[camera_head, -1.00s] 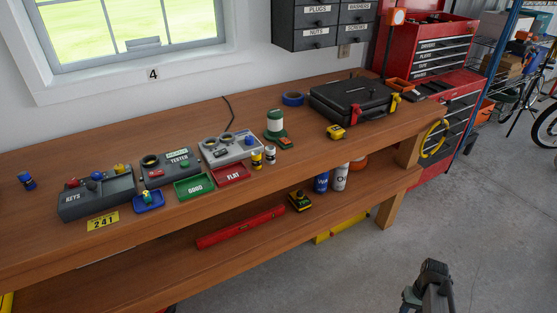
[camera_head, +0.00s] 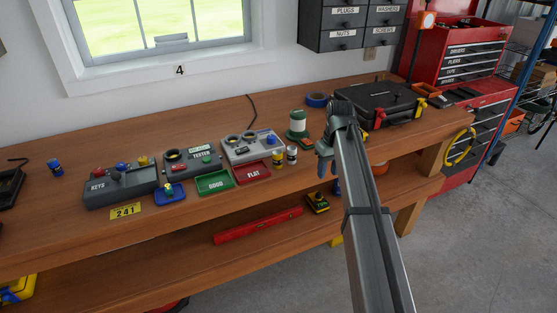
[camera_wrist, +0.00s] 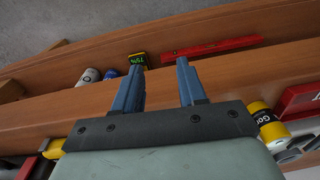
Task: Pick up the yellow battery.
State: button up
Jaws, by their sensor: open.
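The yellow battery (camera_head: 278,160) is a small yellow and black cylinder standing on the bench top, beside a white one (camera_head: 292,155) and in front of the grey charger-like box. It also shows in the wrist view (camera_wrist: 263,118), right of my gripper, with part of a label visible. My gripper (camera_head: 326,168) is over the front edge of the bench, right of the battery. In the wrist view its two blue-grey fingers (camera_wrist: 158,72) are apart with nothing between them.
A red tray (camera_head: 253,174) and a green tray (camera_head: 215,183) lie left of the battery. A green and white container (camera_head: 298,125) stands behind it. A black case (camera_head: 375,103) is at the right. The lower shelf holds a red level (camera_head: 258,226) and a yellow-black device (camera_head: 317,202).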

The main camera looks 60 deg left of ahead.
aim_at(278, 152)
jog(key=s+a+r+n+y, duration=0.1)
jog(key=s+a+r, duration=0.3)
jog(key=s+r, duration=0.3)
jog(key=s+a+r+n, duration=0.2)
jog(key=s+a+r, duration=0.2)
jog(key=s+r, duration=0.3)
jog(key=f, duration=0.4)
jog(key=a+f, duration=0.1)
jog(key=f, duration=0.3)
jog(key=a+f, duration=0.1)
jog(key=f, duration=0.3)
jog(key=shift+w+a+f, duration=0.1)
jog(key=shift+w+f, duration=0.25)
jog(key=shift+w, duration=0.05)
grip_shut()
